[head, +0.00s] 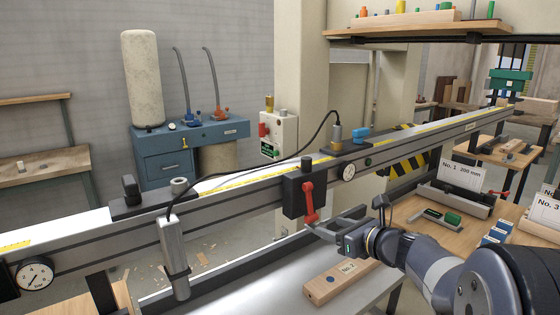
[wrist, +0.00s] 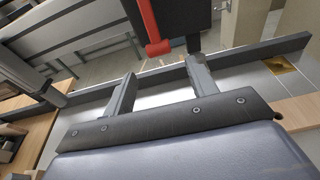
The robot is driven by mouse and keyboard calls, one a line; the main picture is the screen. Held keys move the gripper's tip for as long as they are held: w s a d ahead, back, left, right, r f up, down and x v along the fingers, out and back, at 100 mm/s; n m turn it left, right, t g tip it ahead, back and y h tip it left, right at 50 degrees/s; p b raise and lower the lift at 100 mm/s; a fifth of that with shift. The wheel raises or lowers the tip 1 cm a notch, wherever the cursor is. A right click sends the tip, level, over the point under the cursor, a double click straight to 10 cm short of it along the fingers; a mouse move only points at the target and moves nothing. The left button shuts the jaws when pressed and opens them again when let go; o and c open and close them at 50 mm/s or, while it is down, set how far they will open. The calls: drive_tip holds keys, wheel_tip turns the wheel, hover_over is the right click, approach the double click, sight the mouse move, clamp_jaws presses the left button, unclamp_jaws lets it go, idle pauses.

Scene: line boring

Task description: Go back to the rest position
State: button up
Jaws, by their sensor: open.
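My gripper (head: 318,226) is open and empty in front of the rail, with its arm coming in from the lower right. It also shows in the wrist view (wrist: 160,72), its two fingers apart with bare space between them. A red lever (head: 309,201) hangs down from a black clamp block (head: 293,196) on the rail, close to the fingertips. In the wrist view the red lever (wrist: 150,28) hangs just beyond the fingers; whether it touches them I cannot tell.
The long rail (head: 235,196) crosses the view, carrying a dial (head: 348,171) and a cabled cylinder (head: 173,245). A wooden block marked No. 2 (head: 340,281) lies below my gripper. A wooden table (head: 400,230) with labelled parts stands at right. A blue cabinet (head: 165,160) stands behind.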

drive_tip(key=b+x, duration=0.1)
drive_tip(key=x, duration=0.4)
drive_tip(key=shift+a+f, duration=0.1)
drive_tip(key=shift+w+a, duration=0.15)
drive_tip(key=shift+w, duration=0.2)
drive_tip(key=p, duration=0.4)
approach(315, 220)
drive_tip(key=shift+w+a+r, duration=1.1)
drive_tip(key=shift+w+r, duration=0.05)
drive_tip(key=shift+w, duration=0.05)
